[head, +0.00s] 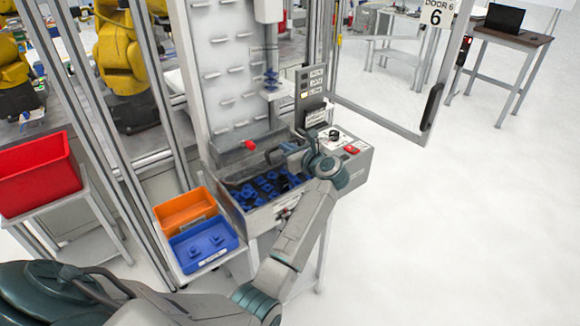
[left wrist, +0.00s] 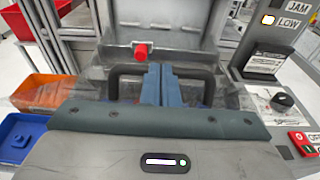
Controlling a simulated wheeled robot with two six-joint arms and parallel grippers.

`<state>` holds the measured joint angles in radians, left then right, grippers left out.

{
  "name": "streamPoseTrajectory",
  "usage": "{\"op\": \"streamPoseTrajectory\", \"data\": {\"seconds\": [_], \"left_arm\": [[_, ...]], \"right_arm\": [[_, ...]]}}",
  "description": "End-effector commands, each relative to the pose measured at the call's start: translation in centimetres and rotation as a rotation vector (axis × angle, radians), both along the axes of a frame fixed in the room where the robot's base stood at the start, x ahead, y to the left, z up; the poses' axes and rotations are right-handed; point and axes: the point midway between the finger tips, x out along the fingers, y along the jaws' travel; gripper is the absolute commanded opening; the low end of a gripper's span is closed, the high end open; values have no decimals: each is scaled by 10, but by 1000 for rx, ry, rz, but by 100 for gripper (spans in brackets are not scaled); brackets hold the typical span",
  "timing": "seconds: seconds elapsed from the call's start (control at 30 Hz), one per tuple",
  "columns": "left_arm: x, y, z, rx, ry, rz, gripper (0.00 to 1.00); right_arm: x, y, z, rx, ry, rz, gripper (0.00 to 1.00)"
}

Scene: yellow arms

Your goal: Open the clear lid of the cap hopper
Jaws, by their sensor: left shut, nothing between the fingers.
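The cap hopper (head: 262,215) is a grey metal bin with several blue caps inside, in the middle of the head view. Its clear lid (left wrist: 92,88) shows faintly in the left wrist view as a see-through sheet lying over the bin, apparently down. A black bar handle (left wrist: 125,70) is on the lid. My left gripper (head: 282,152) is over the hopper's back right part. In the left wrist view its blue fingers (left wrist: 158,84) are together and empty, crossing in front of the handle's middle. I cannot tell whether they touch it. My right gripper is not in view.
A red knob (head: 250,145) sits on the panel behind the hopper. A control box (head: 345,148) with a dial and red switch is at its right. Orange (head: 185,209) and blue (head: 204,246) bins stand at the left. An open door frame (head: 395,120) stands back right; floor at right is clear.

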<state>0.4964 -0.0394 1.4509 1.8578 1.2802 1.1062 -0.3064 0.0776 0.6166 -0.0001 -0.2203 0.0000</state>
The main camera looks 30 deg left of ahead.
Motion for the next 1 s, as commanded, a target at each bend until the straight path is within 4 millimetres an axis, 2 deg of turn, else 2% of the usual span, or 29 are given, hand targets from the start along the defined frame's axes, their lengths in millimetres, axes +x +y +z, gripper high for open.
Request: {"op": "streamPoseTrajectory", "data": {"seconds": [0.03, 0.13, 0.23, 0.7, 1.0], "left_arm": [[3, 8, 12, -40, 11, 2, 0], [8, 21, 23, -127, 49, 2, 0], [13, 34, 29, -125, 53, 1, 0], [39, 96, 54, -126, 53, 2, 0], [41, 100, 59, -127, 54, 0, 0]], "right_arm": [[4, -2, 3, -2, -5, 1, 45], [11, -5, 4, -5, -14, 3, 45], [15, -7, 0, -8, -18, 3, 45], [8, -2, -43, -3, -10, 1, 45], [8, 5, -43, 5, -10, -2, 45]]}}
